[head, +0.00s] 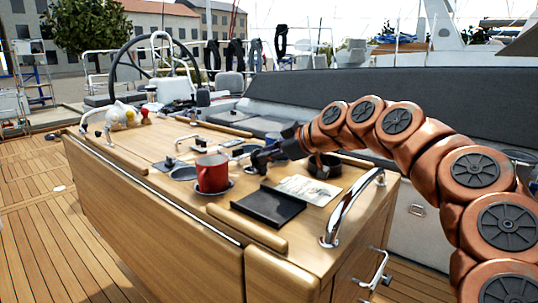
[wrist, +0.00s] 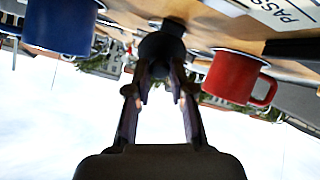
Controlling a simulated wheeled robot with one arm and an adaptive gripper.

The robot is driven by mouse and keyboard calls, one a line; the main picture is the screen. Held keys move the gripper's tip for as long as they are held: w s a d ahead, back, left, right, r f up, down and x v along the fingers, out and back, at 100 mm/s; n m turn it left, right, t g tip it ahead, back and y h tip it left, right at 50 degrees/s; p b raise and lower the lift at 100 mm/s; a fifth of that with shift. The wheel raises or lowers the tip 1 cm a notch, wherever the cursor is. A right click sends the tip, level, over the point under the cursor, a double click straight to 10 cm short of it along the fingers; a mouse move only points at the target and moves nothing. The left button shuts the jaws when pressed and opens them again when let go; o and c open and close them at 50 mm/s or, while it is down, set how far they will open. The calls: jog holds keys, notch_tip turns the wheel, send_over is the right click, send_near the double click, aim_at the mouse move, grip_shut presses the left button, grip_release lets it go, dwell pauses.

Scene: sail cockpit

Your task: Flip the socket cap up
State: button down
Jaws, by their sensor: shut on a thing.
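My gripper (head: 274,152) reaches in from the right, low over the wooden table top. In the wrist view, which is upside down, its two fingers (wrist: 160,72) close in on a dark rounded piece (wrist: 162,43), which looks like the socket cap. In the head view this dark piece (head: 260,160) sits at the fingertips, close to the table top. The gripper is shut on it. The fingers partly cover it, and its hinge and the socket opening are hidden, so its tilt cannot be told.
A red mug (head: 212,174) stands left of my gripper and also shows in the wrist view (wrist: 235,76). A blue mug (wrist: 60,24) is on the other side. A printed card (head: 308,190), a black tray (head: 268,206), a dark round holder (head: 325,166) and a steel rail (head: 352,208) lie nearby.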

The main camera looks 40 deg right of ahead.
jog(key=c, duration=1)
grip_release()
jog(key=v, duration=1.2)
